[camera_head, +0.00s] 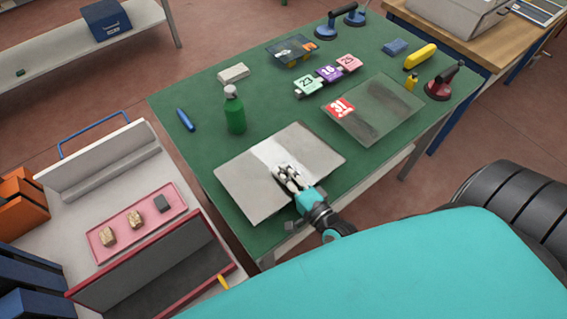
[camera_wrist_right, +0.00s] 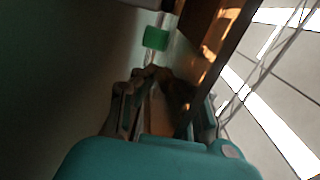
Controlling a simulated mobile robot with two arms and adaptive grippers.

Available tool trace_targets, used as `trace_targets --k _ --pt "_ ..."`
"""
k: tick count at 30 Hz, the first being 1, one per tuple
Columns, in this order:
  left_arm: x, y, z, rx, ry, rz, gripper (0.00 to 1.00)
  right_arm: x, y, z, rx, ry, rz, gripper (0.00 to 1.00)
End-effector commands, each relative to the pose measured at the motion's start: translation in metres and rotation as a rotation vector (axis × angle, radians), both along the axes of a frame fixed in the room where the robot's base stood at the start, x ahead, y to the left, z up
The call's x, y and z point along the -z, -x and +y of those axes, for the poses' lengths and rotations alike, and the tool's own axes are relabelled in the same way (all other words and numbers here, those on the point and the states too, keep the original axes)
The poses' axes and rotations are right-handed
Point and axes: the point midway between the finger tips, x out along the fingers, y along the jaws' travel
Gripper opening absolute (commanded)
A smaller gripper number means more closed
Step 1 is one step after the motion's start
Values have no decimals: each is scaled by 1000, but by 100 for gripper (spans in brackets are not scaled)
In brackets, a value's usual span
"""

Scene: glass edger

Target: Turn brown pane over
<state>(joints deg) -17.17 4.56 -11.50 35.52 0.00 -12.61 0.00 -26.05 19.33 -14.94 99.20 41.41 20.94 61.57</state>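The pane that I take for the brown pane (camera_head: 238,184) looks grey with a pale reflection in the head view. It lies roughly flat at the table's near left part. In the right wrist view it shows as a dark brown sheet (camera_wrist_right: 229,32) with bright glints, running in between the fingers. My right gripper (camera_head: 285,174) is at its near edge and appears shut on it; the fingertip contact is dark in the right wrist view (camera_wrist_right: 165,78). Whether the pane touches the table is hard to tell. My left gripper is not in view.
On the green table (camera_head: 200,111) a green bottle (camera_head: 235,112) stands just behind the pane. A second pane with a red label (camera_head: 373,112) lies to the right. Numbered tags (camera_head: 329,74) and a red suction lifter (camera_head: 440,82) are farther off. A pink tray (camera_head: 120,243) is left.

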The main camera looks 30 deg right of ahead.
Motion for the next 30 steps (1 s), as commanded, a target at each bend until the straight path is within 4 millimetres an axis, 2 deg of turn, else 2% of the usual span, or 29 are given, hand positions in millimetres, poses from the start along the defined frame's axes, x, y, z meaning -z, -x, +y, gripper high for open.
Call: trace_targets --k 24,30 --pt "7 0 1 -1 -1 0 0 7 -1 0 1 -1 -5 0" --pt "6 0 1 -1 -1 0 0 7 -1 0 0 0 -3 29"
